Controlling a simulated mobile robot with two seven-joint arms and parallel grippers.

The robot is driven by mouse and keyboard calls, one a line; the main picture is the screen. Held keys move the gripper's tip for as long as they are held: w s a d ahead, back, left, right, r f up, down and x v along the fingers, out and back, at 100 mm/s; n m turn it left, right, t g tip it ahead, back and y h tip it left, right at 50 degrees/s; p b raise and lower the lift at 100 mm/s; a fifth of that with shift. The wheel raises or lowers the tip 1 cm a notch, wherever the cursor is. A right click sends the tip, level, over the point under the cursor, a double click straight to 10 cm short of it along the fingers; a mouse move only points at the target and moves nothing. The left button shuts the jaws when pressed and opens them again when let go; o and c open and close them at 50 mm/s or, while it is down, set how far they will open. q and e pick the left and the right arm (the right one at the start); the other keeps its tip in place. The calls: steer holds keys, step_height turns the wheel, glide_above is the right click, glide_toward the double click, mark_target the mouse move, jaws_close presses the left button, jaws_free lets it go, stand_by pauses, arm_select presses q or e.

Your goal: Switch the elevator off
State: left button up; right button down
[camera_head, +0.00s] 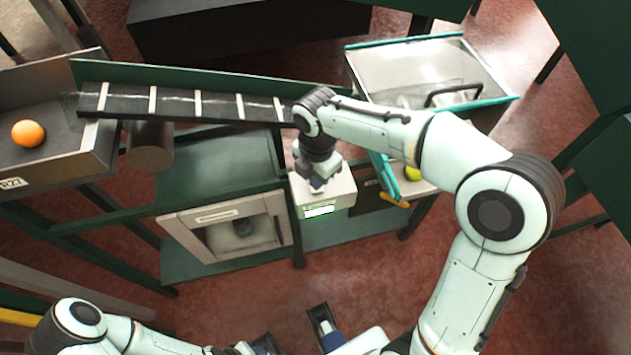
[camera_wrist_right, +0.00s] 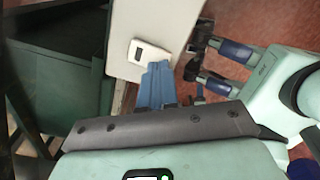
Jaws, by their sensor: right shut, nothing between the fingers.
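The elevator is a dark belt with pale cross slats (camera_head: 175,103), running across the head view from the left tray to the middle. A pale control box (camera_head: 338,192) stands below its right end, with a small green and white label on its front. My right gripper (camera_head: 317,186) is shut and empty, pointing down at the box top. In the right wrist view its blue fingers (camera_wrist_right: 158,85) are together beside a white switch plate (camera_wrist_right: 149,53) on the box. I cannot tell whether they touch it or the switch's position. My left gripper (camera_head: 293,333) is open and empty, low in the picture.
An orange (camera_head: 28,133) lies in the left tray (camera_head: 75,168). A white-framed door with a window (camera_head: 182,229) is left of the control box. A lidded clear bin (camera_head: 400,65) and a yellow-green fruit (camera_head: 413,173) are at right. Red floor in front is open.

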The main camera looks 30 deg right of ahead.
steer(key=shift+f+b, duration=0.5)
steer(key=shift+f, duration=0.35)
stand_by(0.4)
steer(key=shift+s+r, duration=0.1)
steer(key=shift+r, duration=0.1)
step_height(320, 180, up, 2)
steer(key=p, duration=0.2)
steer(key=shift+r+p, duration=0.1)
steer(key=shift+p, duration=0.2)
steer(key=shift+r+p, duration=1.9)
steer(key=shift+r, duration=0.35)
